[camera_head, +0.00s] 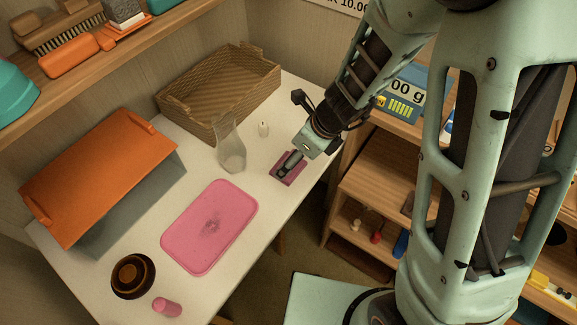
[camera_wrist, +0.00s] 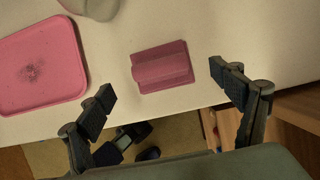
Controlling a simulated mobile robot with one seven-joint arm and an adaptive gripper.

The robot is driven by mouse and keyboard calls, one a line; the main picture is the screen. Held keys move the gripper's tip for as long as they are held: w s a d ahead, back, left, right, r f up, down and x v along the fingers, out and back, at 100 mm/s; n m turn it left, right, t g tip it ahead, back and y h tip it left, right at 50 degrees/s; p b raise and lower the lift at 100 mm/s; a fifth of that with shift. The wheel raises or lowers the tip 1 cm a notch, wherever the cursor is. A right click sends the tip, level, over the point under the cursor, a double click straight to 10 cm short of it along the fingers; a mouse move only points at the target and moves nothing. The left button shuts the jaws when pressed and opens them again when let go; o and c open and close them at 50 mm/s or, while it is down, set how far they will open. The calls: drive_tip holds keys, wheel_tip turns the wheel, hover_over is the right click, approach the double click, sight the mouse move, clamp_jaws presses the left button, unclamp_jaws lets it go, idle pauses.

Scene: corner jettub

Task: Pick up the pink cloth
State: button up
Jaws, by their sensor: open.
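The pink cloth (camera_wrist: 162,67) is a small mauve-pink folded piece with a raised ridge along its middle, lying on the white table near its edge. In the head view the pink cloth (camera_head: 278,178) is partly hidden by my gripper (camera_head: 290,163). In the wrist view my gripper (camera_wrist: 163,86) is open and empty, with one finger to the left of the cloth and one to the right, both apart from it. The head view does not show clearly how high the fingers are above the cloth.
A pink tray (camera_head: 190,240) lies left of the cloth. An orange tray (camera_head: 90,175) is at left. Wooden shelves (camera_head: 375,190) stand right of the table.

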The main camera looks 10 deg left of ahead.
sight(288, 180)
drive_tip(key=b+x, duration=0.2)
drive_tip(key=x, duration=0.3)
drive_tip(key=shift+a+r, duration=0.1)
drive_tip(key=c, duration=1.3)
drive_tip(key=shift+w+r, duration=0.1)
drive_tip(key=shift+r, duration=0.15)
drive_tip(key=shift+c, duration=0.2)
